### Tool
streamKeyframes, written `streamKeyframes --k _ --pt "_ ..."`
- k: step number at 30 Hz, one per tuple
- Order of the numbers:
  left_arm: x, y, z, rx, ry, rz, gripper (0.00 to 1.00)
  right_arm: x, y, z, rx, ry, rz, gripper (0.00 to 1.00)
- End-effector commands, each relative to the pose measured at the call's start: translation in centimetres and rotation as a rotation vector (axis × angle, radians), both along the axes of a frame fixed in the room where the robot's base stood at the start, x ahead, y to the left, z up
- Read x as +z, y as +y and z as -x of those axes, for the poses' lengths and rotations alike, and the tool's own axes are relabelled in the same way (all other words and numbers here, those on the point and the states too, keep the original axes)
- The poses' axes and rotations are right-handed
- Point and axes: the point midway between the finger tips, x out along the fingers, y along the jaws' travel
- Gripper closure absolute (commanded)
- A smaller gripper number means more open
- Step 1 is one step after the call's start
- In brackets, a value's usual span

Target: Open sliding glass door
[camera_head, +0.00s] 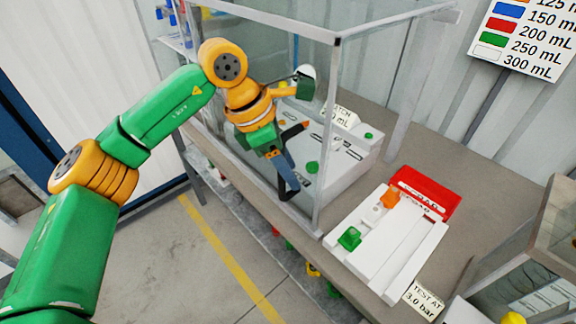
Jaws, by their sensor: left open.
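A glass enclosure with a grey metal frame (325,135) stands on the bench. Its clear glass side (285,55) faces my left arm; which pane slides is hard to tell. My left gripper (297,160) is open, in front of this glass side near the frame's front corner post. A dark piece shows by its lower finger; I cannot tell whether it is a door handle or part of the finger. Contact with the glass cannot be made out. My right gripper is not in view.
Behind the glass is a white machine (345,150) with a label card. On the bench (480,190), right of the enclosure, is a white panel (385,245) with green and orange knobs and a red plate (425,192). A yellow floor line (235,270) runs below.

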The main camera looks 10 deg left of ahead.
Motion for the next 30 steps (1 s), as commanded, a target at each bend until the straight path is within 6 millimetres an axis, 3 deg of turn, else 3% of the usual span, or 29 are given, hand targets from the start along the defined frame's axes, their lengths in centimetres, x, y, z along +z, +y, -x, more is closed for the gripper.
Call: streamKeyframes --k 8,18,30 --pt "0.4 0.2 0.0 0.002 -0.001 -0.001 0.50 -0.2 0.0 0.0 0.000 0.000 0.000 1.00" --pt "6.1 2.4 0.8 0.000 0.000 -0.001 0.50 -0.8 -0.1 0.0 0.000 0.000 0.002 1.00" --pt "6.5 2.6 0.8 0.000 0.002 -0.002 0.50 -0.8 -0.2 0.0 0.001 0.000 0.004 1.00"
